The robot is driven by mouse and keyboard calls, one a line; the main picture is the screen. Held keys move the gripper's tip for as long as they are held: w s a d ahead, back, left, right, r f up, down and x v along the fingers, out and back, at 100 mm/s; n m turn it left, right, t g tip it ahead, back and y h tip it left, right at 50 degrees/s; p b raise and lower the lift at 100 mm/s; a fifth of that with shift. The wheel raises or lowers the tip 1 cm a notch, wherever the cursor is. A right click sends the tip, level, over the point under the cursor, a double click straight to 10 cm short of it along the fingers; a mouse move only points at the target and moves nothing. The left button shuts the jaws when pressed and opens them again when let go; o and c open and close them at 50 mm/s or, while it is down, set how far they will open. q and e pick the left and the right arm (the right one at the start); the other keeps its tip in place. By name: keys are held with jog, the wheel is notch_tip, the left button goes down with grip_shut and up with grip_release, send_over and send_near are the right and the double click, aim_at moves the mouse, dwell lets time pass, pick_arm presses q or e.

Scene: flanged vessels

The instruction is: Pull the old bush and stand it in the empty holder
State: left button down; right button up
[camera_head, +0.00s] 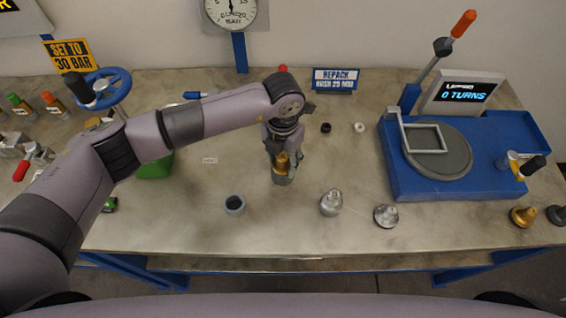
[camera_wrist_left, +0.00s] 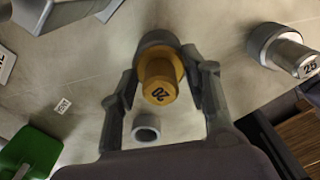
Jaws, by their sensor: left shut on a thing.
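My left gripper (camera_head: 283,160) is shut on a brass bush (camera_head: 281,163), above the middle of the bench. In the left wrist view the gripper fingers (camera_wrist_left: 165,90) lie on both sides of the bush (camera_wrist_left: 159,85), which is marked 20. A grey cup-shaped piece (camera_head: 282,179) shows directly under the bush; I cannot tell whether the bush still sits in it. The empty holder (camera_head: 234,205), a grey cup with a dark opening, stands on the bench to the left and nearer; it also shows in the left wrist view (camera_wrist_left: 146,130). My right gripper is not in view.
A silver bush marked 25 (camera_head: 331,204) stands to the right of the gripper, with another silver part (camera_head: 386,216) beside it. A blue fixture (camera_head: 440,185) fills the right side. A green item (camera_head: 155,167) lies left. The bench around the empty holder is clear.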

aim_at(283, 156)
pick_arm(q)
jog(key=shift+r, duration=0.2)
jog(key=shift+r+p, duration=0.65)
jog(key=shift+r, duration=0.8)
jog(key=shift+r+p, duration=0.8)
jog(key=shift+r, duration=1.15)
